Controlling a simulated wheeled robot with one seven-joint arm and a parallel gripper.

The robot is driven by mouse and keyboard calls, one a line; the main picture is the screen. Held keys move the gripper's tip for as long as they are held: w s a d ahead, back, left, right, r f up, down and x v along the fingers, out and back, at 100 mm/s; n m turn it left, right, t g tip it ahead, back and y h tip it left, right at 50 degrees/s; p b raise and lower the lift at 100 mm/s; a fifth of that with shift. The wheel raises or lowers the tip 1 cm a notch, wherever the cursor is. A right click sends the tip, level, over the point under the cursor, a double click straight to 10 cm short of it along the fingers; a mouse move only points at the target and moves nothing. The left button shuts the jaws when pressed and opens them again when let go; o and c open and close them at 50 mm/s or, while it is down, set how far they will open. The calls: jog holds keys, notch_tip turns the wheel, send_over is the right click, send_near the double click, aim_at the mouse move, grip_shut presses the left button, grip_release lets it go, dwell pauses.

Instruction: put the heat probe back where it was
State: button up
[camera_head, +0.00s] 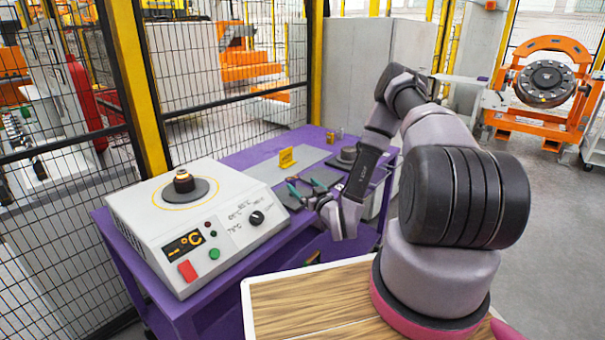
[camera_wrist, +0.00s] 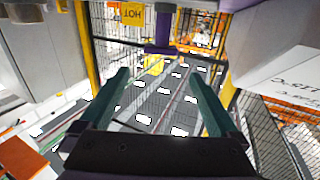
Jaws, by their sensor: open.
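My gripper (camera_head: 301,184) is low over the purple bench, to the right of the heater, in the head view. Its two green fingers are spread apart, and in the wrist view the gripper (camera_wrist: 158,74) has nothing between the fingertips. I cannot make out the heat probe for certain in either view. The white induction heater (camera_head: 200,225) stands at the bench's left end, with a small dark ring-like part (camera_head: 184,182) on its round plate. Part of the bench top is hidden behind my gripper and arm.
The purple bench (camera_head: 250,155) carries a grey mat (camera_head: 262,172), a yellow sign (camera_head: 287,158), small brass-coloured pieces (camera_head: 334,136) and a dark round part (camera_head: 348,153). Mesh fencing (camera_head: 225,75) stands behind it. An orange stand (camera_head: 545,100) is at far right.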

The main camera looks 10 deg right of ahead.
jog(key=w+d+r+g, duration=0.25)
jog(key=w+r, duration=0.25)
jog(key=r, duration=0.3)
jog(key=s+d+r+m+g+h, duration=0.1)
jog(key=d+r+g+h, duration=0.1)
jog(key=r, duration=0.7)
jog(key=s+d+r+m+g+h, duration=0.1)
jog(key=s+d+r+h, duration=0.1)
jog(key=r, duration=0.7)
jog(key=s+r+m+g, duration=0.3)
jog(key=s+r, duration=0.8)
jog(key=s+a+r+m+g+y, duration=0.1)
jog(key=s+a+r, duration=0.1)
jog(key=s, duration=0.8)
jog(key=s+a+r+m+g+y, duration=0.1)
jog(key=s+a+r, duration=0.1)
jog(key=s, duration=0.8)
jog(key=shift+s+a+r, duration=0.25)
jog(key=shift+r, duration=0.6)
